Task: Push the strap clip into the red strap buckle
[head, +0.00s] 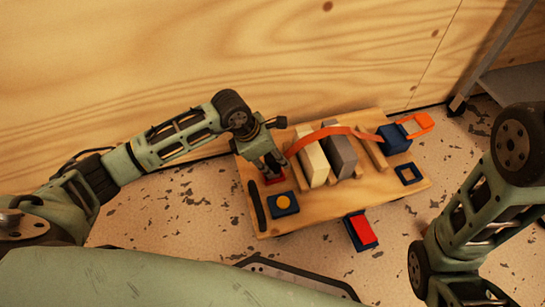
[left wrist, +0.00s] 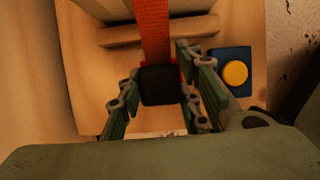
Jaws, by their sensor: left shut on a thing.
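The orange strap (head: 322,134) arches over the blocks on the wooden board and comes down at the board's left end. It also shows in the left wrist view (left wrist: 152,35), running down to the dark strap clip (left wrist: 160,86). My left gripper (head: 270,172) points down there, shut on the clip, which sits between its fingers (left wrist: 158,105). Red edges, likely of the red strap buckle (head: 272,179), show just under the fingertips and beside the clip. Fingers and clip hide most of the buckle, so I cannot tell how deep the clip sits. My right gripper is out of view.
A cream block (head: 312,162) and a grey block (head: 341,157) stand under the strap. A blue box with a yellow button (head: 284,203) is close to my left fingers. A blue box (head: 394,139) stands at the right. A red-topped blue piece (head: 361,229) is at the front edge.

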